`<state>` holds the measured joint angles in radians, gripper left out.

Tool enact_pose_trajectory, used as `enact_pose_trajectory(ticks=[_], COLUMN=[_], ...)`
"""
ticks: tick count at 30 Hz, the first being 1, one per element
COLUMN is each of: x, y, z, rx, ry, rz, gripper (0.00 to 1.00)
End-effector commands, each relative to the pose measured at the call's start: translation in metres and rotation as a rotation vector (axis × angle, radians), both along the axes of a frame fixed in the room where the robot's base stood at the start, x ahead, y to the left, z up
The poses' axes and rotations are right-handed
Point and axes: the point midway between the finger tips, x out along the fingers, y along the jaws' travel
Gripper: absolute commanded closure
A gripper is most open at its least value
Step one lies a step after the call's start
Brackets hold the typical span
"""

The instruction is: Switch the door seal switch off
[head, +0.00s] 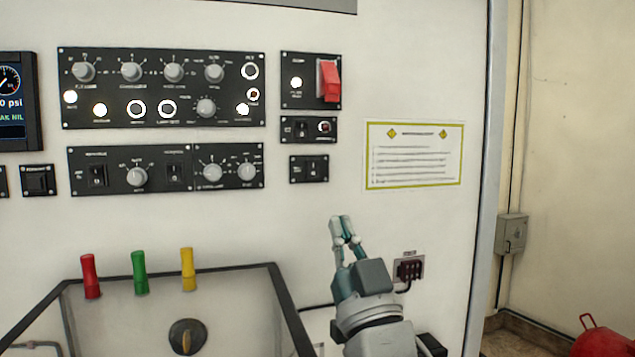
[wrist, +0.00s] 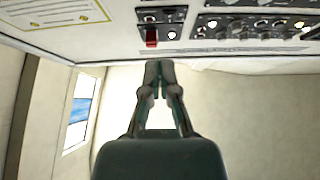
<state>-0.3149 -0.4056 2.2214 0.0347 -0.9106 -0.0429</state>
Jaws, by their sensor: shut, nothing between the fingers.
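My gripper (head: 343,220) is shut and empty, pointing up in front of the white panel, below and right of the small switch plates. It also shows in the wrist view (wrist: 159,66). A small black plate with a rocker switch (head: 309,168) sits above and left of the fingertips, apart from them. A second small black plate (head: 308,129) with a switch is just above it. Another small switch plate (head: 38,180) is at the far left. The labels are too small to read, so I cannot tell which is the door seal switch or its position.
A red guarded switch (head: 328,81) stands out above the small plates; its red cover shows in the wrist view (wrist: 151,38). Knob panels (head: 160,88) lie to the left. Red, green and yellow handles (head: 139,273) rise above a dark-framed box. A notice (head: 413,155) hangs right.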

Motion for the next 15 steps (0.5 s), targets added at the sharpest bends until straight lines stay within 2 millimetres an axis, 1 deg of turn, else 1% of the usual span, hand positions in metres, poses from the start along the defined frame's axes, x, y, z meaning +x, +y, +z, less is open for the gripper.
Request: enact_pose_trajectory(ticks=[3,12,14,15], x=[0.018,0.060,0.068,0.074], y=[0.005,0.017,0.019,0.021], z=[0.013,0.047,0.053,0.049], rx=[0.000,0.000,-0.001,-0.001], ry=[0.001,0.001,0.002,0.005], rz=[0.000,0.000,0.000,0.000], gripper=[1.00,1.00,1.00,1.00])
